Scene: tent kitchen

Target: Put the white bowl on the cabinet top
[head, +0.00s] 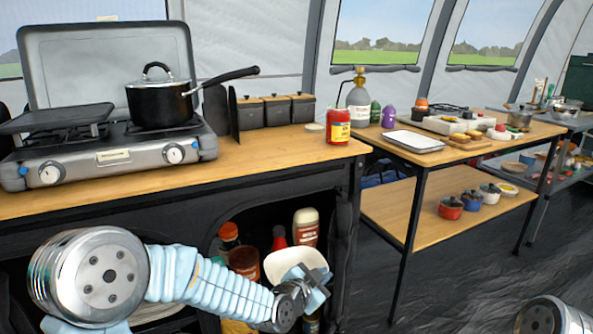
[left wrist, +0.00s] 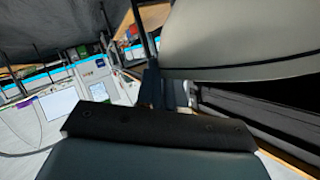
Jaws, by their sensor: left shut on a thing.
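The white bowl (head: 296,261) is tilted in front of the open cabinet shelf, below the cabinet top. My left gripper (head: 314,284) is shut on the bowl's edge. In the left wrist view the bowl (left wrist: 240,40) fills the upper right, with the left gripper's fingers (left wrist: 160,88) at its edge. The cabinet top (head: 265,150) is a wooden surface above the bowl. The bowl hides part of the shelf behind it. My right gripper is out of view.
On the cabinet top stand a camping stove (head: 110,150), a black pot (head: 160,102), dark canisters (head: 278,109) and a red jar (head: 338,126). The front middle is bare. Bottles (head: 305,227) stand in the cabinet. A second table (head: 460,155) stands to the right.

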